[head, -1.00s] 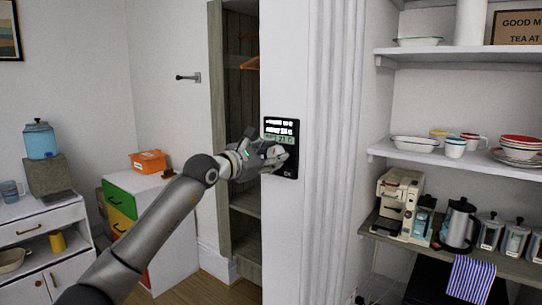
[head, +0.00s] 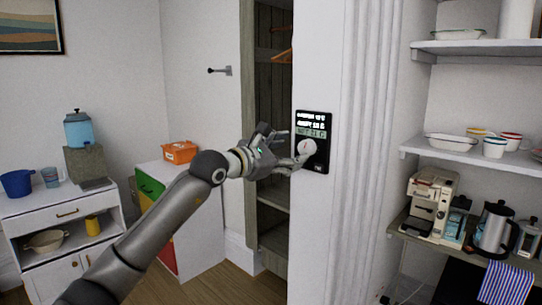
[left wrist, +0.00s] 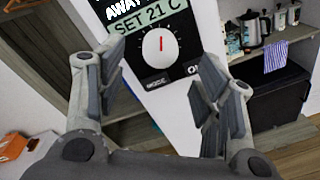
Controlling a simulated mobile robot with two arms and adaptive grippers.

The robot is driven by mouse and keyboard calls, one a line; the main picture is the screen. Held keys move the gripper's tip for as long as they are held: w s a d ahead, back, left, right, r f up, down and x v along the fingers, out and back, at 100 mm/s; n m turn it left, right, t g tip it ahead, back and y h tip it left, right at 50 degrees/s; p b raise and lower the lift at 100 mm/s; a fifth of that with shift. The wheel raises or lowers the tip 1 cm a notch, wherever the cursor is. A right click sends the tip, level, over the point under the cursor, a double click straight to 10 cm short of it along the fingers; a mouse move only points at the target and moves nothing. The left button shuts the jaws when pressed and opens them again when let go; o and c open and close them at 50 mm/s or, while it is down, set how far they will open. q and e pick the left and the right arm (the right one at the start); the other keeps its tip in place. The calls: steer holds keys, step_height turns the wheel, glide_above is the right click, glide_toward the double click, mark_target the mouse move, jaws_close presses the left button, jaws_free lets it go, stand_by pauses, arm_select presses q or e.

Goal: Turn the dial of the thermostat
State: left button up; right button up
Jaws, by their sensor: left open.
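The thermostat (head: 325,152) is a black panel on the white wall pillar, with lines of text at its top. Its round white dial (head: 306,147) shows beside my left gripper (head: 288,150). In the left wrist view the dial (left wrist: 159,47) has a red mark pointing up, below a green strip reading "SET 21 C". My left gripper (left wrist: 160,68) is open and empty, its fingers to either side of the dial in that picture. The dial appears clear of the fingers. My right gripper is not in view.
An open wardrobe (head: 249,110) stands left of the pillar. A cabinet with an orange box (head: 180,152) is further left. Shelves with dishes, a coffee machine (head: 430,203) and a kettle (head: 493,228) are on the right. The space before the thermostat holds only my arm.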

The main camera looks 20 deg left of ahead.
arm_select(q)
steer(key=v, duration=0.6)
steer(key=shift+s, duration=0.15)
